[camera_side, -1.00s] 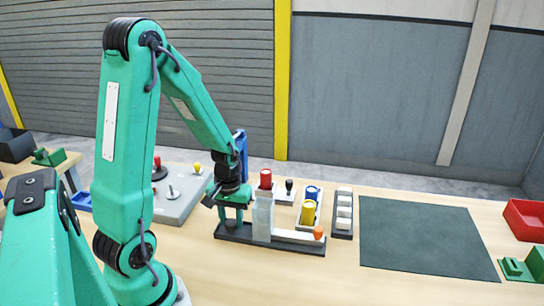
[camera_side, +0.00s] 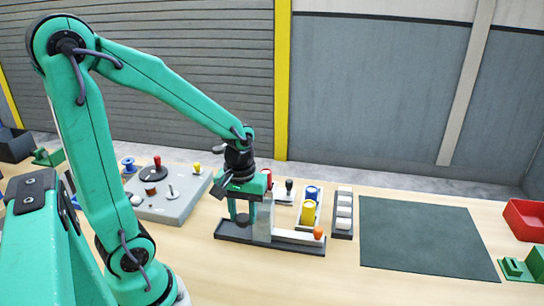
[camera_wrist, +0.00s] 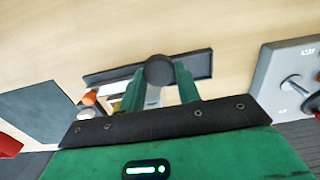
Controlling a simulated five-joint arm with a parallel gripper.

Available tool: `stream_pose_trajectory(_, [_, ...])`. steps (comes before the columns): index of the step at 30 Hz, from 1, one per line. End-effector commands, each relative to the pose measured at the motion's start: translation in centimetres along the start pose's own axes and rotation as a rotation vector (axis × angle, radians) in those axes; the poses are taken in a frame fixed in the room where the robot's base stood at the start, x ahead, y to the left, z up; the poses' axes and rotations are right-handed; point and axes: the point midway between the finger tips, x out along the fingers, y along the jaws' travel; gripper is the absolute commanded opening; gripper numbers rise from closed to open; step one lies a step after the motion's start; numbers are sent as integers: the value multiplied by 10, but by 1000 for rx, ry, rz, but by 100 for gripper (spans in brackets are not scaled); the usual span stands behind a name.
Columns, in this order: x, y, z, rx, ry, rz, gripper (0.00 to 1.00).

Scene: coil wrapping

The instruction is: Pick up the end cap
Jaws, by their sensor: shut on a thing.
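My gripper (camera_side: 241,219) is upright over the left part of a long dark tray (camera_side: 290,248), just left of a pale upright block (camera_side: 263,222). In the wrist view, the green fingers of my gripper (camera_wrist: 159,78) are shut on a dark round piece, which I take to be the end cap (camera_wrist: 159,70). In the side view the piece is small and dark between the fingers, and I cannot tell whether it touches the tray.
A pale bar with an orange tip (camera_side: 318,232) lies at the tray's right end. Behind are a white tray with yellow (camera_side: 308,211) and blue cylinders and a rack of white blocks (camera_side: 343,212). A grey board with knobs (camera_side: 180,208) is left. The dark mat (camera_side: 425,237) is clear.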

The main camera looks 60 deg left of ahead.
Motion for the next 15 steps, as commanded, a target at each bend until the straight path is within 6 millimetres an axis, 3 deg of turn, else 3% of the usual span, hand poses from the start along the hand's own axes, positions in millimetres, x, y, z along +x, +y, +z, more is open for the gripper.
stream_pose_trajectory(15, [-18,20,22,0,1,1,12])
